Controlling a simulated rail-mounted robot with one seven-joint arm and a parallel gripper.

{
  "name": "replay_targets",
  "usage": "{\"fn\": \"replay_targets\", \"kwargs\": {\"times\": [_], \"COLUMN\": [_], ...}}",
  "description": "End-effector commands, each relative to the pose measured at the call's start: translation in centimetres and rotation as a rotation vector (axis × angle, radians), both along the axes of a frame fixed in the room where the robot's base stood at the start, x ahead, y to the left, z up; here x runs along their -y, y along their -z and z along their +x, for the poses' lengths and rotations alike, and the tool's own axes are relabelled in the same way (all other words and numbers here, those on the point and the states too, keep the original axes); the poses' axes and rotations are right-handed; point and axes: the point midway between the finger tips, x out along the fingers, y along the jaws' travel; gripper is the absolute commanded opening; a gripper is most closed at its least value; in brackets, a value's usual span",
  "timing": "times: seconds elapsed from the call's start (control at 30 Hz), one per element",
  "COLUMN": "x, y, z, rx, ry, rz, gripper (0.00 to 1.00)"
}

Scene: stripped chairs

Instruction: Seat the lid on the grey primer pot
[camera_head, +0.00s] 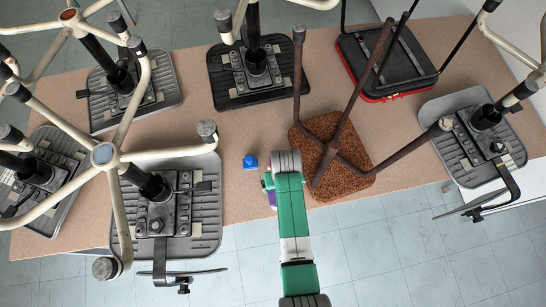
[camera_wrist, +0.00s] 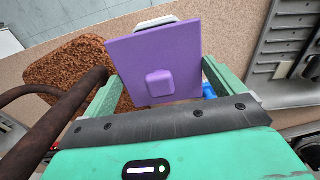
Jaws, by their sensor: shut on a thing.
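A flat square purple lid (camera_wrist: 135,55) with a small square knob (camera_wrist: 160,84) fills the middle of the wrist view, tilted in the picture. My gripper (camera_wrist: 160,78) is shut on the lid, with one green finger at each side. A pale grey rounded edge (camera_wrist: 156,22) shows behind the lid's upper side. I cannot tell whether it belongs to the primer pot; the lid hides the rest. In the head view only a sliver of purple lid (camera_head: 271,198) shows beside my gripper (camera_head: 267,184), near the table's front edge. No whole grey pot is visible in either view.
A small blue object (camera_head: 250,162) stands on the brown table (camera_head: 235,200) left of my gripper. A brown cork-like chair seat (camera_head: 348,178) with rusty legs lies close on the right. Upturned chairs with grey seats (camera_head: 205,215) and raised legs crowd the left. Tiled floor lies in front.

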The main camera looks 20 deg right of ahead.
Motion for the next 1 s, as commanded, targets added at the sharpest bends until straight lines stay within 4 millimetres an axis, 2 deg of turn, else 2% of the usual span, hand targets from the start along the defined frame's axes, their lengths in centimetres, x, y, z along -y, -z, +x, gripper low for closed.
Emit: {"fn": "replay_targets", "kwargs": {"times": [0.4,0.8,1.0], "x": [-0.1,0.0,0.0], "y": [-0.2,4.3,5.8], "z": [-0.1,-0.1,0.0], "rx": [-0.002,-0.002,-0.001], "ry": [-0.003,-0.003,-0.003], "rz": [-0.002,-0.001,-0.002], "gripper": [0.71,0.71,0.71]}}
